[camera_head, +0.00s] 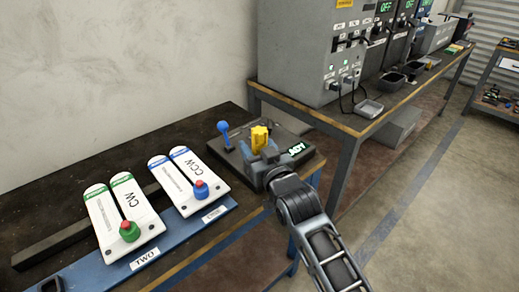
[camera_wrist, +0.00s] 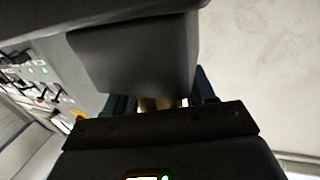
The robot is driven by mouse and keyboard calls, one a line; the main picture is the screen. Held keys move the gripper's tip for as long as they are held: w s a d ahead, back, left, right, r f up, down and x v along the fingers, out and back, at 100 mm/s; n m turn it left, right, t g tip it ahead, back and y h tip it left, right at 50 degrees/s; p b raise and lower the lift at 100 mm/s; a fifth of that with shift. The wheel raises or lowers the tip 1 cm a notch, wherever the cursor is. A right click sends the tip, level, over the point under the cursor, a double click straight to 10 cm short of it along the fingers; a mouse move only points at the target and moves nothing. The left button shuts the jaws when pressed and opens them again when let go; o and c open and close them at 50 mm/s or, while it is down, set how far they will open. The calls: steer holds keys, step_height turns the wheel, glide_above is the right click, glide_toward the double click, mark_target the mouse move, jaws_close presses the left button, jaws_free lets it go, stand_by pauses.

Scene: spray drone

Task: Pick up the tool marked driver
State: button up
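No tool with a readable "driver" marking shows in either view. My gripper (camera_head: 265,158) is at the grey box on the bench's right end, and my arm hides part of it. A yellow piece (camera_head: 259,137) stands upright right by the gripper; I cannot tell whether it is held. In the wrist view a large dark grey block (camera_wrist: 135,55) fills the upper middle, with a small tan patch (camera_wrist: 158,103) below it, between dark finger parts. The finger opening is not clear.
The grey box has a blue-knobbed lever (camera_head: 223,128) and a lit display (camera_head: 296,149). A taller bench (camera_head: 345,135) behind carries grey cabinets (camera_head: 305,55).

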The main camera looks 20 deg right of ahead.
steer(key=c, duration=0.9)
steer(key=shift+c, duration=0.3)
steer(key=shift+r, duration=0.15)
jaws_close()
